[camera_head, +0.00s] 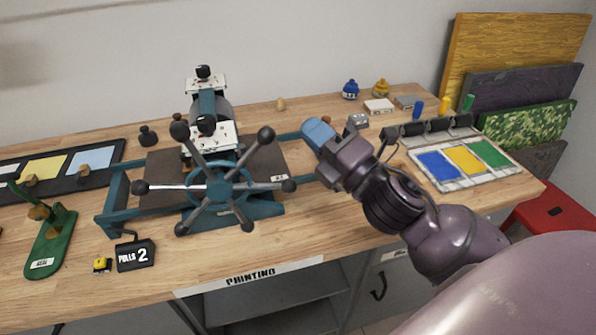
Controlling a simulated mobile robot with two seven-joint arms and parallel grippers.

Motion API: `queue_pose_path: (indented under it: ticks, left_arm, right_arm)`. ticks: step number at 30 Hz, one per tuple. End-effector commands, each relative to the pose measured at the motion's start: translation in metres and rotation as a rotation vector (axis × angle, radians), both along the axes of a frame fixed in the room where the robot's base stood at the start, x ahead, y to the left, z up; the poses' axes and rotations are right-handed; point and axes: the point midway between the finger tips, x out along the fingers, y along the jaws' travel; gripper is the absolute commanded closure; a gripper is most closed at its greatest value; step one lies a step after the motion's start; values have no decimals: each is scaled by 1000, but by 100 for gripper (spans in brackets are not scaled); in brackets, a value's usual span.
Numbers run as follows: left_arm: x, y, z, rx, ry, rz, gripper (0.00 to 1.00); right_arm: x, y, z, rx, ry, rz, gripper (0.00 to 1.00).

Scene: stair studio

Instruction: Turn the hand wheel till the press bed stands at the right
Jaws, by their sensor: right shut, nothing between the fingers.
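The hand wheel (220,187) is on the front of the blue press, with a blue hub ring and several metal spokes ending in dark knobs. The brown press bed (265,163) lies behind it on the blue rails (125,212) and shows on both sides of the wheel, roughly mid-frame. The press's upright part and rollers stand over its middle. My right gripper (328,168) is shut and empty at the right end of the press frame. It is apart from the nearest wheel knob (289,185), and it partly hides the frame end. My left gripper is not in view.
A "PULLS 2" counter (136,255) and a green stand (50,245) are at the front left. An ink tray (465,165) with blue, yellow and green pads and rollers is at the right. Bench front between the wheel and the "PRINTING" label (250,277) is clear.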

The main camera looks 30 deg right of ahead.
Motion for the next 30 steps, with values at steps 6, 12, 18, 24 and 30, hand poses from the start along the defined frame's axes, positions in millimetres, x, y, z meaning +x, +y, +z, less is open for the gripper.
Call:
queue_pose_path:
  ticks: [6,12,18,24,30]
  left_arm:
    - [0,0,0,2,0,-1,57]
    - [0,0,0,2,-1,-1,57]
    - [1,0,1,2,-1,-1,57]
    - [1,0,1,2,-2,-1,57]
    - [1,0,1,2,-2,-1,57]
  right_arm:
    - [-12,53,58,-518,-417,213,100]
    - [-36,91,73,-997,-800,386,100]
    - [-53,103,62,-1473,-1168,561,100]
    - [-55,83,43,-1943,-1491,772,100]
    - [-43,37,40,-2367,-1715,1043,100]
